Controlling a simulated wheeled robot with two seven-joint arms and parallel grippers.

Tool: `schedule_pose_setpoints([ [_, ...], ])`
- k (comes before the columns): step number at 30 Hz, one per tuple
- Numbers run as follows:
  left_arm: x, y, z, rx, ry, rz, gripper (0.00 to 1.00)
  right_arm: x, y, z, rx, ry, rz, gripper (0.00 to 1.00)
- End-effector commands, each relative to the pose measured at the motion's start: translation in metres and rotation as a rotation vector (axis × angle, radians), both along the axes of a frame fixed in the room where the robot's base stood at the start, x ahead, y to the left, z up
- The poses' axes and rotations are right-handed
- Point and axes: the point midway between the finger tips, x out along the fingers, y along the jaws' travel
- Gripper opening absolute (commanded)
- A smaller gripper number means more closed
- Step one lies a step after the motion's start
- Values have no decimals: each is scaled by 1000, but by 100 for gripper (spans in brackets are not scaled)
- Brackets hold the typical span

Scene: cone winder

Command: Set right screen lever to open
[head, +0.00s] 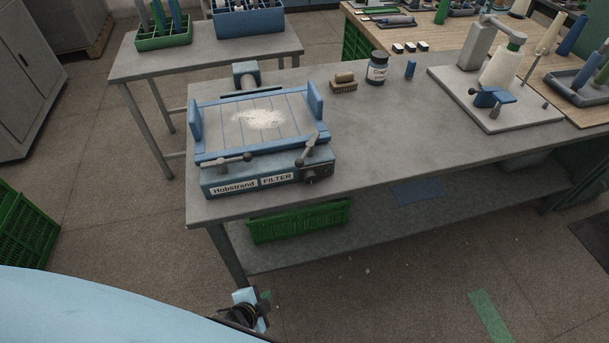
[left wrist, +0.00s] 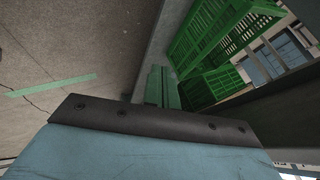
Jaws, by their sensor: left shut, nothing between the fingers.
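The filter unit (head: 258,130) is a blue-framed screen tray with white powder on it, standing on the grey table. Its right screen lever (head: 309,149) is at the front right corner and tilts up and to the right. The left lever (head: 234,160) lies nearly flat along the front. My left gripper (head: 262,297) is low, in front of the table and below its top, well apart from both levers. Its green fingers (left wrist: 162,88) are shut and empty in the left wrist view. My right gripper is not in view.
The grey table (head: 400,135) has a front edge between my left gripper and the unit. A brush (head: 344,84), a dark jar (head: 377,68) and a cone winder (head: 500,70) stand farther back and right. A green crate (head: 300,220) sits on the lower shelf.

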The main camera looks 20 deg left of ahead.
Motion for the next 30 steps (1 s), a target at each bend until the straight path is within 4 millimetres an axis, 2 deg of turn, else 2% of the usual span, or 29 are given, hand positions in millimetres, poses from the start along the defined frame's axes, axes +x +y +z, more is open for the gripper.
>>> schedule_pose_setpoints([
  [1,32,-9,28,59,-118,-87,0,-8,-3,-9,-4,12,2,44],
  [3,68,-20,73,165,-275,-201,0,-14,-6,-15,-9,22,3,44],
  [5,91,-28,113,259,-401,-280,0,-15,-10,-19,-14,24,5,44],
  [6,104,-33,139,321,-479,-324,0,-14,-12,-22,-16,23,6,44],
  [9,123,-43,197,466,-643,-402,0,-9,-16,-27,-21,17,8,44],
  [13,133,-50,250,605,-780,-454,0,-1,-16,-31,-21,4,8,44],
  [15,135,-52,266,649,-821,-467,0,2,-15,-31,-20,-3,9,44],
  [18,139,-54,277,680,-847,-474,0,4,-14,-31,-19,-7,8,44],
  [23,156,-58,278,683,-851,-475,0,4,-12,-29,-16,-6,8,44],
  [30,202,-68,275,682,-850,-473,0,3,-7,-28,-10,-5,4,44],
])
